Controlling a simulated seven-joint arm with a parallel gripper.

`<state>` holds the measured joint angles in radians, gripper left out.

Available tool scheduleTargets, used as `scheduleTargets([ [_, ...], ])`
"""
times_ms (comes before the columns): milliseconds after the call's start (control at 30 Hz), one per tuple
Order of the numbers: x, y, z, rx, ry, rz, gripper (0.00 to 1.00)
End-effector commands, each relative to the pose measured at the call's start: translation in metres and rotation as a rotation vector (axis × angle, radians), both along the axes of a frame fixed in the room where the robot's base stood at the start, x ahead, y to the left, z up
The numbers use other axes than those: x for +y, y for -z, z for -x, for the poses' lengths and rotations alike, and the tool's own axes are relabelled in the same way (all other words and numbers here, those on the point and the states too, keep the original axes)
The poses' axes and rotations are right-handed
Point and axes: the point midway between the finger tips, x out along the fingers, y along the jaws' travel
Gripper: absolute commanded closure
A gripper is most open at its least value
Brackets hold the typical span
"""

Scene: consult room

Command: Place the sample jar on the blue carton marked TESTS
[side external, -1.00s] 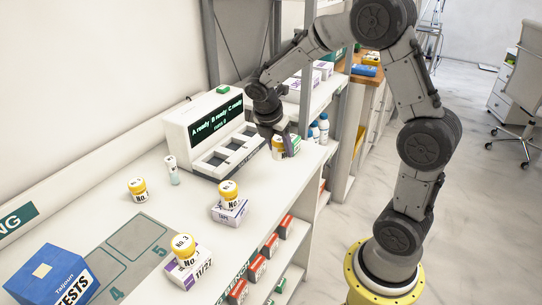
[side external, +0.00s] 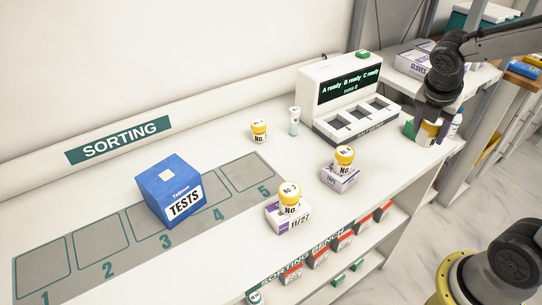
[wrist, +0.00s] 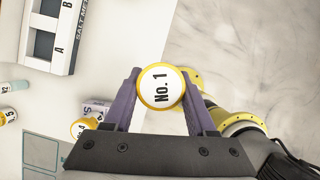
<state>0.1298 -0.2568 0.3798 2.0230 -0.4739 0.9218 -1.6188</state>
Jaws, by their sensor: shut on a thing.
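A yellow and white sample jar (side external: 428,132) is held between the fingers of my gripper (side external: 433,114), at the right end of the bench. In the wrist view my gripper (wrist: 162,100) is shut on this jar (wrist: 160,86), whose white top reads "No. 1". I cannot tell whether the jar touches anything below. The blue carton (side external: 165,196) marked TESTS stands on the grey sorting mat, far to the left of my gripper. Its top bears a small pale square and no jar; the carton is not in the wrist view.
A jar marked No. 3 (side external: 289,196) sits on a small carton. A third jar (side external: 259,130) and a vial (side external: 294,121) stand near the white machine (side external: 346,98).

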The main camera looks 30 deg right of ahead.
Motion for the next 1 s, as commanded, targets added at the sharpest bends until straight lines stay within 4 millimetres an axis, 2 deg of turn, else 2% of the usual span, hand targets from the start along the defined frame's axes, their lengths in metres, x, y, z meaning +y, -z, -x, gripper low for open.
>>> scheduleTargets([
  [167, 0.032, -0.029, -0.053, -0.008, -0.333, -0.001, 0.99],
  [300, 0.08, -0.051, -0.097, -0.005, -0.628, -0.001, 0.99],
  [367, 0.104, -0.06, -0.112, -0.005, -0.746, -0.001, 0.99],
  [500, 0.165, -0.078, -0.141, -0.004, -1.0, -0.001, 0.99],
  [600, 0.213, -0.089, -0.153, -0.005, -1.162, -0.001, 0.99],
  [733, 0.276, -0.099, -0.16, -0.003, -1.342, -0.001, 0.99],
  [900, 0.348, -0.105, -0.152, 0.0, -1.493, -0.001, 0.99],
  [1000, 0.378, -0.103, -0.144, 0.0, -1.55, -0.001, 0.99],
])
